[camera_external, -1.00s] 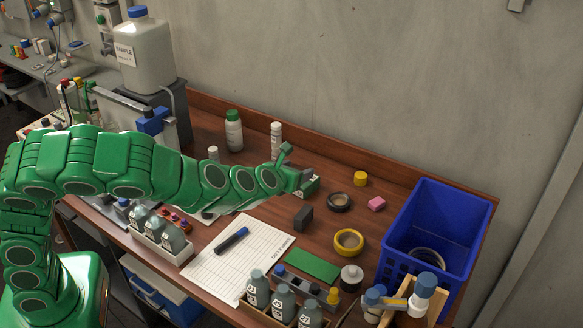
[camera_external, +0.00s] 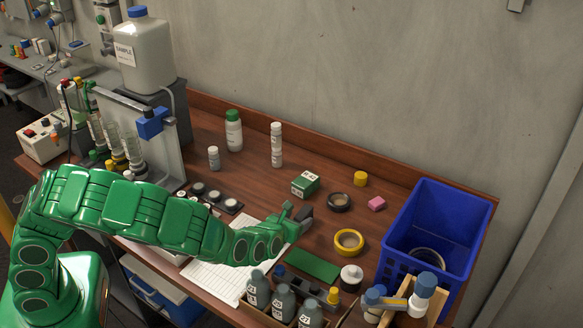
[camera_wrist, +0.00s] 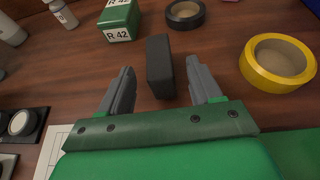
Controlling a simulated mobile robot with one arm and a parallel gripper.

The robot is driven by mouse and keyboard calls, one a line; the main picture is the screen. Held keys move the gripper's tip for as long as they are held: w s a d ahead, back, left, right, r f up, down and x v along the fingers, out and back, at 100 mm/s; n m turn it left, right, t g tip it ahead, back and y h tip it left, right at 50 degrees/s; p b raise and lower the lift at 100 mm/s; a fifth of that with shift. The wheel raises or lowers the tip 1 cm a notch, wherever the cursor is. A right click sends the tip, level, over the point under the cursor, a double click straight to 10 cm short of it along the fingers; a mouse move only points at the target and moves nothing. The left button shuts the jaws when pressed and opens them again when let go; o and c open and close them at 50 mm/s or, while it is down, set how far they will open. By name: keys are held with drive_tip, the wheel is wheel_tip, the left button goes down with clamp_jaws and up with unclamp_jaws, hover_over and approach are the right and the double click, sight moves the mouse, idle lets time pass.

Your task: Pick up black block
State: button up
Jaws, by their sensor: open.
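The black block (camera_wrist: 159,66) stands on the wooden table, just ahead of and between my gripper's two fingers in the wrist view. My gripper (camera_wrist: 162,88) is open, one grey finger on each side, with nothing held. In the external view my gripper (camera_external: 299,217) is low over the table at the block (camera_external: 307,215), whose near part is hidden by it. I cannot tell whether a finger touches the block.
A green-white box (camera_wrist: 119,20) and a black tape roll (camera_wrist: 185,14) lie beyond the block. A yellow tape roll (camera_wrist: 277,62) lies to the right. A blue crate (camera_external: 465,215) stands at the right. Bottles (camera_external: 283,302) stand in front.

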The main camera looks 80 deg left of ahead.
sight(300, 216)
drive_tip(key=shift+x, duration=2.2)
drive_tip(key=shift+c, duration=0.5)
drive_tip(key=c, duration=1)
drive_tip(key=shift+r, duration=0.1)
